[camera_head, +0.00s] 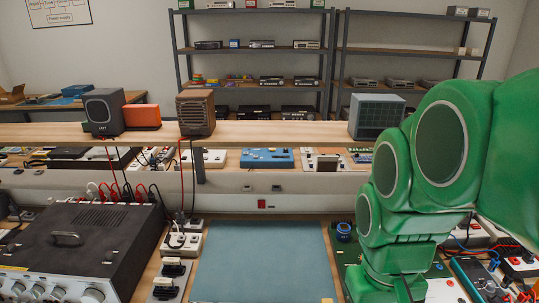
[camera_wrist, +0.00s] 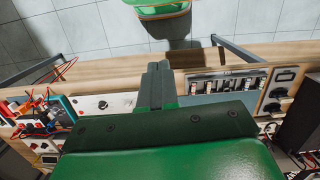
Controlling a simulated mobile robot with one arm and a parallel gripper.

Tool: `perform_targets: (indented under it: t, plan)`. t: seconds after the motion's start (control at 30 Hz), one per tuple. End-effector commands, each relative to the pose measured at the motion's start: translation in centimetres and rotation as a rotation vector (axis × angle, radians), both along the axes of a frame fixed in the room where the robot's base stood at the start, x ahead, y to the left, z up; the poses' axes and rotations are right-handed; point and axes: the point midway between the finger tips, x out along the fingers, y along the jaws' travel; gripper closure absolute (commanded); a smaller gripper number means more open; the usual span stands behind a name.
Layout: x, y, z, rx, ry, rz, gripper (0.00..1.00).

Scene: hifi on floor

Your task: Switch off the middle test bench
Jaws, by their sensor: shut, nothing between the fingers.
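In the head view the test bench in front of me has a blue-grey mat (camera_head: 262,262) in its middle. In the wrist view a row of several small switch-like units (camera_wrist: 226,84) sits by the bench's wooden front edge, to the right of my gripper (camera_wrist: 158,68). Their positions and labels are too small to read. My gripper is shut and empty, with its fingers together over the front edge area. In the head view my green arm hides the right part of the bench, and the fingertips are out of sight.
A black power supply (camera_head: 85,245) stands at left, beside white sockets (camera_head: 180,242). Three speaker-like boxes stand on the shelf: dark grey (camera_head: 104,112), brown (camera_head: 195,112) and grey-green (camera_head: 376,115). Wired instruments (camera_wrist: 40,112) crowd the wrist view's left. Tiled floor (camera_wrist: 75,30) lies beyond the edge.

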Motion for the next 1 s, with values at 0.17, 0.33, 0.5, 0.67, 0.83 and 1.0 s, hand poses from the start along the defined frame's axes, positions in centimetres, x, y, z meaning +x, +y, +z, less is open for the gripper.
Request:
perform_targets:
  t: [0.17, 0.33, 0.5, 0.67, 0.83, 1.0]
  plan:
    - [3.0, 0.1, 0.7, 0.000, -0.025, 0.071, 1.00]
    - [7.0, 0.4, 1.5, -0.002, -0.062, 0.161, 1.00]
    - [11.0, 0.8, 2.2, -0.006, -0.097, 0.256, 1.00]
    - [14.6, 1.3, 2.6, -0.012, -0.126, 0.345, 1.00]
    - [18.5, 2.0, 3.1, -0.021, -0.159, 0.443, 1.00]
    - [22.4, 2.9, 3.4, -0.032, -0.192, 0.541, 1.00]
